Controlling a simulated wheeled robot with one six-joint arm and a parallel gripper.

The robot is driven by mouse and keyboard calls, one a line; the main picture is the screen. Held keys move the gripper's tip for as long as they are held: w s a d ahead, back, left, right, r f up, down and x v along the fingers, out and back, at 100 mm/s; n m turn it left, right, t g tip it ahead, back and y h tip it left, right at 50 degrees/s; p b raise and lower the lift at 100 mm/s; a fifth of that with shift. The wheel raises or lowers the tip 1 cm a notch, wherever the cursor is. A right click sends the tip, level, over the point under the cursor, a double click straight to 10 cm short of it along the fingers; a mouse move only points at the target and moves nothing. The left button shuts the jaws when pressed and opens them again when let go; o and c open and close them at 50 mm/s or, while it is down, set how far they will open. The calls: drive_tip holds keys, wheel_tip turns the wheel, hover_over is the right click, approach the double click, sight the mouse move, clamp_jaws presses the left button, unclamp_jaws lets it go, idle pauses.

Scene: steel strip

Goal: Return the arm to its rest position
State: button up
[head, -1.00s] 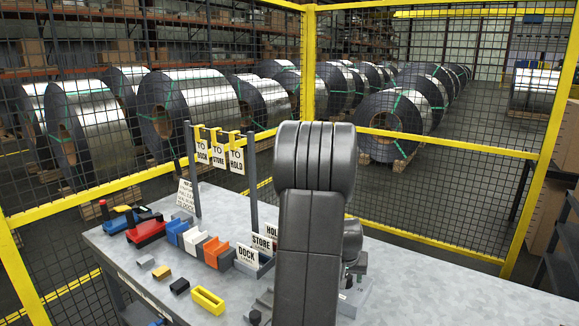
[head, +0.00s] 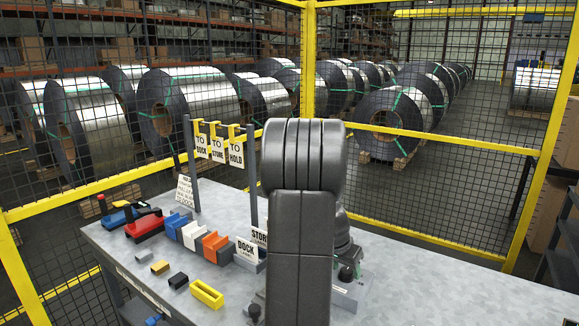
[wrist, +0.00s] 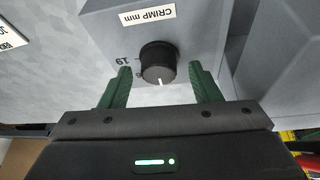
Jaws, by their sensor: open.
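My arm stands folded over the right part of the grey bench (head: 420,285) in the head view, and its dark upper links hide what lies behind them. A black knob (wrist: 158,62) on a grey box (wrist: 205,30) labelled "CRIMP mm" shows between and beyond the fingers. I cannot tell how far the knob is from the fingertips. Nothing is seen held.
Yellow-framed mesh fencing (head: 420,140) encloses the bench, with steel coils (head: 190,105) behind it. The bench's right front is bare.

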drive_tip(key=shift+v, duration=2.1)
drive_tip(key=shift+s, duration=0.15)
